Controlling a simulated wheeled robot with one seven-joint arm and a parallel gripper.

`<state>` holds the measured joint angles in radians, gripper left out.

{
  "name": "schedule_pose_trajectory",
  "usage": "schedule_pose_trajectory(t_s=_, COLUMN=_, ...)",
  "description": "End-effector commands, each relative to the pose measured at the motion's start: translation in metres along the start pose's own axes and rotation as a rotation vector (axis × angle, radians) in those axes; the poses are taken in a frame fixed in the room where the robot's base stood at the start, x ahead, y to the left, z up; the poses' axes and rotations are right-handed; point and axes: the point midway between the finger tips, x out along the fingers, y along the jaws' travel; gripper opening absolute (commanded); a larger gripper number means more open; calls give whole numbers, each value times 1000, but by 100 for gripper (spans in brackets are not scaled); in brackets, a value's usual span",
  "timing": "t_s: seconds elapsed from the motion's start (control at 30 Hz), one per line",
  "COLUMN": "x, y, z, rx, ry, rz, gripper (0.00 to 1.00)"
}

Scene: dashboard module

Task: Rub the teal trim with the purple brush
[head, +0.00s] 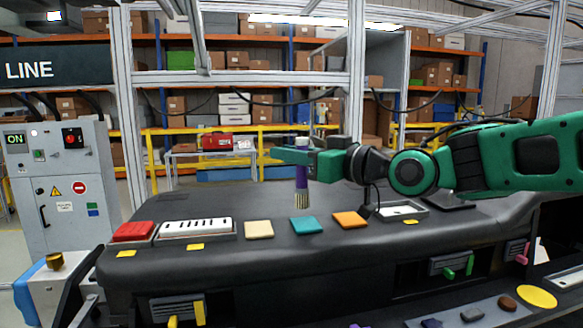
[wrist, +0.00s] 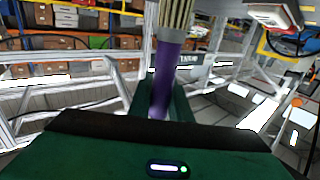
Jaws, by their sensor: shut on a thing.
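In the head view the teal trim (head: 307,225) is a flat square on the front of the dark dashboard, between a cream square and an orange square. My gripper (head: 300,158) is shut on the purple brush (head: 302,180), which it holds upright with the bristles down. The bristle end hangs just above the teal trim in the picture; a gap shows between them. In the wrist view the brush (wrist: 168,65) stands between my green fingers, its bristles toward the top edge. The trim is not seen in the wrist view.
The dashboard (head: 190,270) also carries a red block (head: 133,231), a white slotted panel (head: 196,228), the cream square (head: 259,229), the orange square (head: 349,219) and a white-framed recess (head: 402,211). A grey control cabinet (head: 62,185) stands at left. The air around the brush is clear.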

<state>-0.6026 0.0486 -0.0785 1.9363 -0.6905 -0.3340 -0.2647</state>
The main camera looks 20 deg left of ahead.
Motion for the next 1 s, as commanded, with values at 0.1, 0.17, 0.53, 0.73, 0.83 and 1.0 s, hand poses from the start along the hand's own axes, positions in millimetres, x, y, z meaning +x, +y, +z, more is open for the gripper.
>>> schedule_pose_trajectory(t_s=0.1, x=-2, y=4, z=-13, rx=-2, ry=4, rz=6, gripper=0)
schedule_pose_trajectory(t_s=0.17, x=-3, y=4, z=-18, rx=-2, ry=2, rz=7, gripper=0)
schedule_pose_trajectory(t_s=0.53, x=-6, y=8, z=-49, rx=-1, ry=2, rz=12, gripper=0)
schedule_pose_trajectory(t_s=0.73, x=-6, y=8, z=-52, rx=0, ry=2, rz=12, gripper=0)
schedule_pose_trajectory(t_s=0.83, x=-6, y=8, z=-52, rx=0, ry=2, rz=12, gripper=0)
schedule_pose_trajectory(t_s=1.0, x=-6, y=8, z=-52, rx=-1, ry=2, rz=12, gripper=0)
